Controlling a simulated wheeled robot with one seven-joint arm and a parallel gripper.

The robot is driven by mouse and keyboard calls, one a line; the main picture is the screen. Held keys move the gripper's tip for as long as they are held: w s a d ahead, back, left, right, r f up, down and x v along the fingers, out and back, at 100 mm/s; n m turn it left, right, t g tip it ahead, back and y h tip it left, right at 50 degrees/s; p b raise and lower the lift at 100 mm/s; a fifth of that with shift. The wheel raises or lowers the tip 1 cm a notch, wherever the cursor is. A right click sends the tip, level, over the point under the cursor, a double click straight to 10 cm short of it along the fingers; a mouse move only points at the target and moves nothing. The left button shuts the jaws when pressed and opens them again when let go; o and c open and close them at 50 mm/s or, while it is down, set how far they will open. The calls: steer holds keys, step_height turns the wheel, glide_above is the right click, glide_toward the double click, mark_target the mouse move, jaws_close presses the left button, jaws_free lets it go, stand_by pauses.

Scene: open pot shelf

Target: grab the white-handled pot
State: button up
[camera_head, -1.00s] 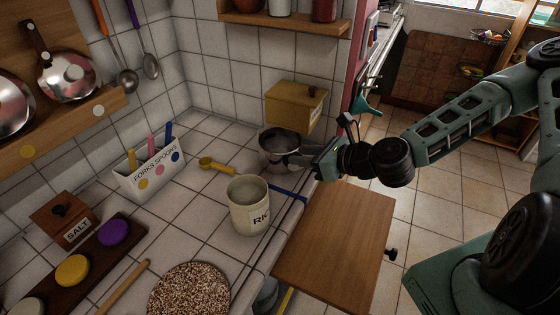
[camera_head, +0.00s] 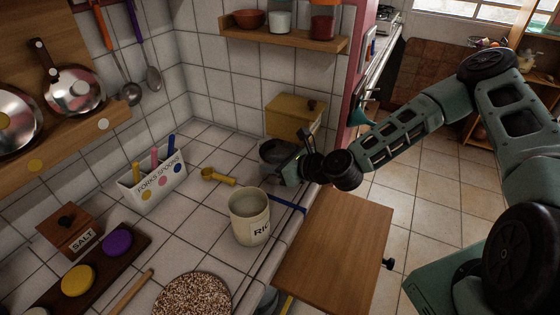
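A grey metal pot (camera_head: 274,151) stands on the tiled counter at the back, in front of a yellow box. I cannot make out a white handle on it; its right front side is hidden by my gripper. My gripper (camera_head: 284,172) is at the pot's right front side, pointing left, close to or touching it. Its fingertips are small and dark against the pot, so I cannot tell whether they are open or shut on it.
A cream rice canister (camera_head: 249,218) stands in front of the pot, with a blue strip (camera_head: 288,204) and yellow scoop (camera_head: 217,177) nearby. The yellow box (camera_head: 294,115) is behind.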

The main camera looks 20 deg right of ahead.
jaws_close()
steer(key=shift+d+f, duration=0.1)
steer(key=shift+f, duration=0.1)
stand_by(1.1)
